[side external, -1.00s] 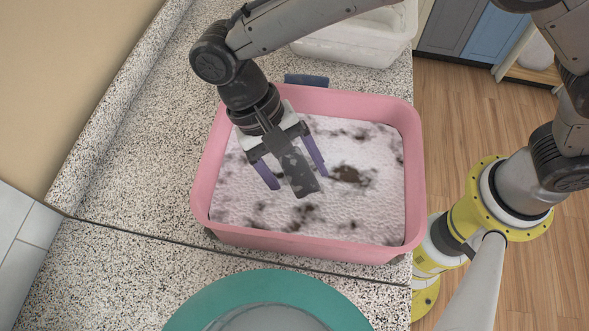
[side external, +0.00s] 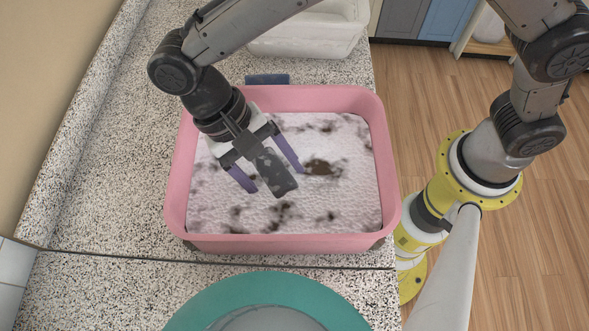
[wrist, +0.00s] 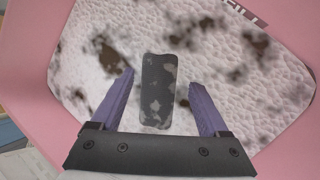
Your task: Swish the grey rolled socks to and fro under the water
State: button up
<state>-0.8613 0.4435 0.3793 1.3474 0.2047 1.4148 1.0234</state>
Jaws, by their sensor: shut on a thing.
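The pink tub (side external: 283,244) is filled with white, foamy water (side external: 340,205) with dark patches. My gripper (side external: 273,177) is over the left-middle of the tub, its two purple fingers reaching down to the suds. A dark grey, long piece with pale spots, which I take to be the grey rolled socks (side external: 276,172), lies between the fingers. In the wrist view the socks (wrist: 158,92) stand between the fingertips, with white showing on either side. How much of them is under the water I cannot tell. A brown patch (side external: 321,167) lies just right of the fingers.
A teal-rimmed round basin (side external: 255,287) stands in front of the tub. A white container (side external: 312,38) and a small blue-grey item (side external: 267,79) are behind it. The speckled counter (side external: 105,190) is clear on the left. The counter's edge and wooden floor lie to the right.

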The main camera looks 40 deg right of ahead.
jog(key=shift+w+a, duration=0.7)
jog(key=shift+a, duration=0.05)
jog(key=shift+s+d, duration=2.4)
jog(key=shift+d, duration=0.15)
jog(key=shift+r, duration=0.1)
notch_tip(320, 180, up, 11)
notch_tip(320, 180, up, 3)
jog(key=shift+f, duration=0.1)
dwell(0.4)
